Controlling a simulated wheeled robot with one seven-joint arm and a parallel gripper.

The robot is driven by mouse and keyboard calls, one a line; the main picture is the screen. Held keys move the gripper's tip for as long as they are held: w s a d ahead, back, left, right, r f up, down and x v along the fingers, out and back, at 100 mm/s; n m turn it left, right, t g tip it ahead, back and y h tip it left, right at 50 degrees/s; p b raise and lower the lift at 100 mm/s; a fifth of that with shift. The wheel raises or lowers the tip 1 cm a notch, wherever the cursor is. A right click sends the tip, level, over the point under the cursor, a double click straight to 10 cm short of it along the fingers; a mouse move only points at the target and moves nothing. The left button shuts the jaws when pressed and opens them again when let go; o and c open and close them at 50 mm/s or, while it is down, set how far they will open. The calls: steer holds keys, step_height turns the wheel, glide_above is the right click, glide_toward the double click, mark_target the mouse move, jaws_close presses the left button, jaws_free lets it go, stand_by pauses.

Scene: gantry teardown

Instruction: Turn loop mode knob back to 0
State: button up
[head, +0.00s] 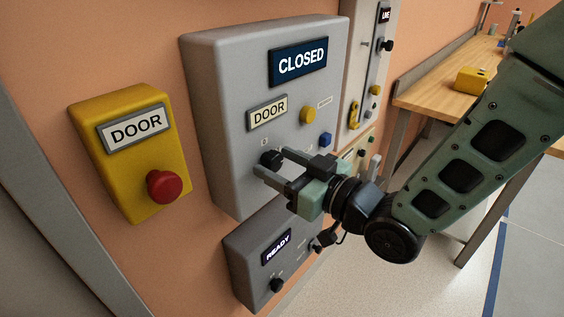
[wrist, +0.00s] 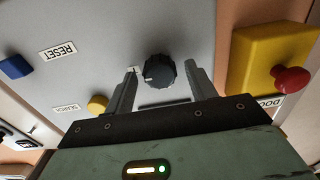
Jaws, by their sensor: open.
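A black round knob (head: 271,158) sits on the grey DOOR panel (head: 222,125). I cannot read any label that names it the loop mode knob. In the wrist view the knob (wrist: 159,68) has a white pointer mark toward its left side, and that picture is upside down. My gripper (head: 270,163) is open at this knob. In the wrist view its two fingers (wrist: 162,78) stand on either side of the knob, with a visible gap on each side. Contact is not visible.
A yellow DOOR box (head: 131,150) with a red button (head: 165,187) is to the left. A CLOSED sign (head: 299,62), yellow button (head: 308,114) and blue button (head: 325,140) share the panel. A READY panel (head: 244,262) is below. A wooden bench (head: 437,93) stands right.

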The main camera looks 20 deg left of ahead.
steer(key=c, duration=1)
steer(key=shift+f+n+b, duration=0.1)
steer(key=shift+n+b, duration=0.2)
steer(key=shift+b, duration=0.2)
steer(key=n+b, duration=0.1)
steer(key=b, duration=0.1)
steer(key=n+b, duration=0.2)
steer(key=b, duration=0.1)
steer(key=shift+f, duration=0.25)
steer(key=n+b, duration=0.5)
steer(key=b, duration=0.3)
steer(key=shift+s+n+b, duration=0.1)
steer(key=shift+n+b, duration=0.3)
steer(key=n+b, duration=0.5)
steer(key=b, duration=0.3)
steer(key=shift+f, duration=0.1)
steer(key=n+b, duration=0.3)
steer(key=b, duration=0.1)
steer(key=shift+r, duration=0.2)
steer(key=shift+r+n+b, duration=0.1)
steer(key=shift+n+b, duration=0.25)
steer(key=shift+n, duration=0.15)
